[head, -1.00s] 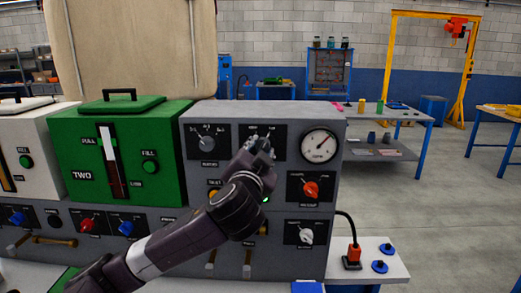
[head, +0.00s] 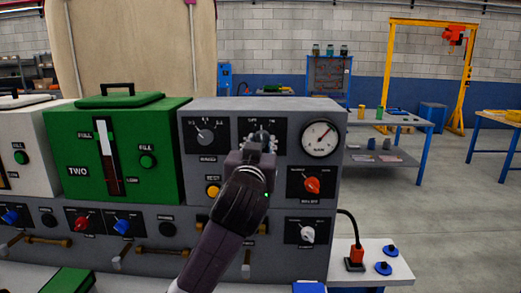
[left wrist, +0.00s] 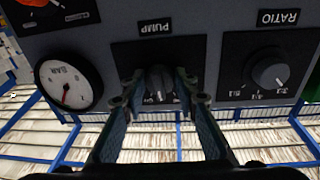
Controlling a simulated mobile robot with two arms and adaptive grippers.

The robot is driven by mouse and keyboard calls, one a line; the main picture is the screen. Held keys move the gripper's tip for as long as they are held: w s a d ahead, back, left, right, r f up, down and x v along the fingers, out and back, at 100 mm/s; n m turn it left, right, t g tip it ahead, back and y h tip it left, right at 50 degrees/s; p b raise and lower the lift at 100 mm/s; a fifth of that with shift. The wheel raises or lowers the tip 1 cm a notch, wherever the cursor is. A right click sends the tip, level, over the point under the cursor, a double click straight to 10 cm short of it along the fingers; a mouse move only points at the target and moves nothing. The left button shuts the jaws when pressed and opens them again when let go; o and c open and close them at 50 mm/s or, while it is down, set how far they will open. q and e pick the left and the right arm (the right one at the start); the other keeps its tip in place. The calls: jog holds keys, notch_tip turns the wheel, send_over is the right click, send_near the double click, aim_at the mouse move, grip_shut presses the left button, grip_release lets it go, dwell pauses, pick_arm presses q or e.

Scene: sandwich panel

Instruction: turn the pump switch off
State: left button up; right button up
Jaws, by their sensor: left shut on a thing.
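The pump switch is a dark knob (left wrist: 158,82) on a black plate labelled PUMP (left wrist: 155,28), seen upside down in the left wrist view. My left gripper (left wrist: 160,90) has one finger on each side of this knob and is shut on it. In the head view my left gripper (head: 263,140) is at the pump plate (head: 275,125), in the upper middle of the grey panel. It hides most of the knob there, and the knob's exact setting is hard to read. My right gripper is not in view.
A ratio knob (head: 206,135) is left of the pump plate and a round gauge (head: 320,139) is right. A red knob (head: 312,185), a white knob (head: 307,234) and a yellow button (head: 212,191) sit lower. A green tank (head: 120,170) stands left.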

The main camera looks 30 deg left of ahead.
pick_arm(q)
jog(key=n+b, duration=0.1)
jog(key=n, duration=0.4)
jog(key=shift+d+f+y, duration=0.1)
jog(key=shift+y, duration=0.2)
jog(key=shift+n, duration=0.3)
jog(key=o, duration=1.2)
jog(key=shift+c, duration=0.2)
jog(key=v, duration=0.7)
jog(key=shift+s, duration=0.2)
jog(key=shift+d+f, duration=0.15)
